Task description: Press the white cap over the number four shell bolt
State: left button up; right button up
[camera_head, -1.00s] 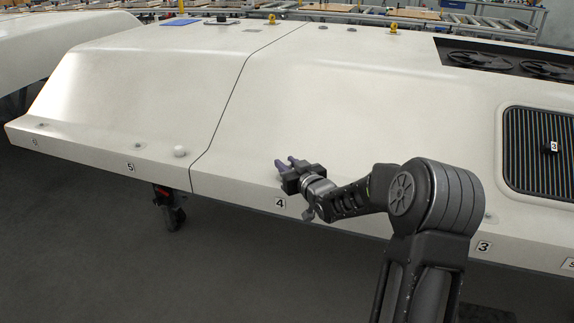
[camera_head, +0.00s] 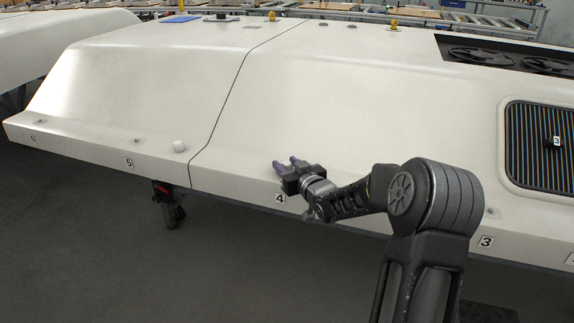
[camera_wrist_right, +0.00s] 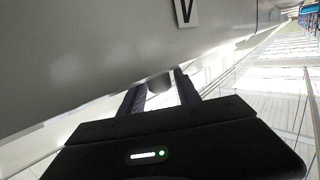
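A small white cap (camera_head: 179,146) stands on the shell's ledge left of the seam, near a number 5 label. The number 4 label (camera_head: 280,199) is on the shell's front edge, just below my right gripper (camera_head: 285,165). That gripper's two fingers are apart and point away from me, close to the ledge above the label. In the right wrist view, a rounded grey piece (camera_wrist_right: 160,84) shows between the fingertips; I cannot tell whether it is a cap or the bolt, nor whether the fingers grip it. The number four bolt is not clearly visible. My left gripper is out of view.
The cream shell (camera_head: 340,100) fills the middle, with a seam left of the gripper. A ribbed dark panel (camera_head: 535,150) and the number 3 label (camera_head: 486,242) are at the right. A blue pad (camera_head: 181,19) lies at the back.

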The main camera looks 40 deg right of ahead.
jog(key=shift+o, duration=1.1)
jog(key=shift+r, duration=0.1)
jog(key=p+v, duration=0.1)
jog(key=v, duration=0.6)
jog(key=shift+s, duration=0.4)
